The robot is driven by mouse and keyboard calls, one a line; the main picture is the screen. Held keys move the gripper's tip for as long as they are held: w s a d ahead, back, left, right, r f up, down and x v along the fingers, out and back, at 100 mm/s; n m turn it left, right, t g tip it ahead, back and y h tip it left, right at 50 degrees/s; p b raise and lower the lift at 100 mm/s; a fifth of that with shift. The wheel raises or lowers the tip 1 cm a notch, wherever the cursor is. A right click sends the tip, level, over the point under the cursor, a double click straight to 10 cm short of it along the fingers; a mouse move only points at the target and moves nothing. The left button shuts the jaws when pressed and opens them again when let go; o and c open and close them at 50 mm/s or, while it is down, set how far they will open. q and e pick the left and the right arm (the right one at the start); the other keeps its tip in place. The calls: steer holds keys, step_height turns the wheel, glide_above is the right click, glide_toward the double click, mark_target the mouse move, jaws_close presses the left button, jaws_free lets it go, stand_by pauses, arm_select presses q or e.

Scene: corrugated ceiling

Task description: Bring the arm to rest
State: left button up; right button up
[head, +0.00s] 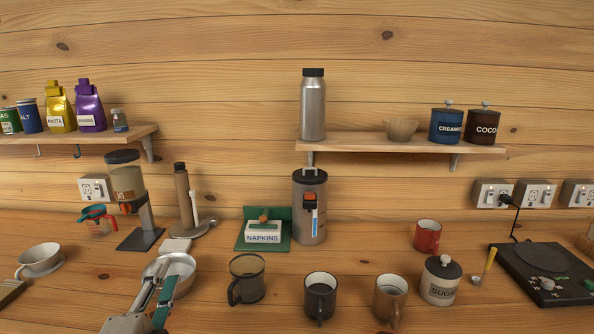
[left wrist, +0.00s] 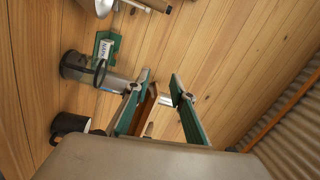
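My left gripper (head: 158,272) reaches in from the bottom left in the head view. It is in front of a pale bowl (head: 180,270) and partly covers it; I cannot tell whether they touch. In the left wrist view, the two green-sided fingers of the gripper (left wrist: 162,88) stand apart with nothing held between them. Parts of the wall shelf and the steel bottle show in the gap, further off. My right arm and gripper are not in view.
A glass mug (head: 246,280), a dark mug (head: 320,296), a brown mug (head: 391,298) and a sugar jar (head: 440,281) stand right of the gripper. A napkin holder (head: 263,232) and canister (head: 310,225) are behind. A cup (head: 40,258) on a saucer is left.

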arm_select(q)
steer(key=s+a+f+n+g+y, duration=0.1)
steer(key=s+a+f+n+g, duration=0.25)
steer(key=s+f, duration=0.4)
steer(key=s+a+f+n+g+y, duration=0.15)
steer(key=s+a+f+g, duration=0.35)
steer(key=f, duration=0.6)
steer(key=s+a+f+n+g+y, duration=0.1)
steer(key=s+a+f+n+g, duration=0.25)
steer(key=s+f, duration=0.45)
steer(key=w+d+f+n+t+h+b, duration=0.1)
steer(key=d+f+h+b, duration=0.2)
steer(key=d+f, duration=0.5)
steer(key=w+d+f+n+t+h+b, duration=0.1)
steer(key=d+f+h+b, duration=0.3)
steer(key=f, duration=1.2)
steer(key=w+d+t+b, duration=0.1)
steer(key=d, duration=0.3)
steer(key=shift+n+t, duration=0.3)
steer(key=shift+n, duration=0.05)
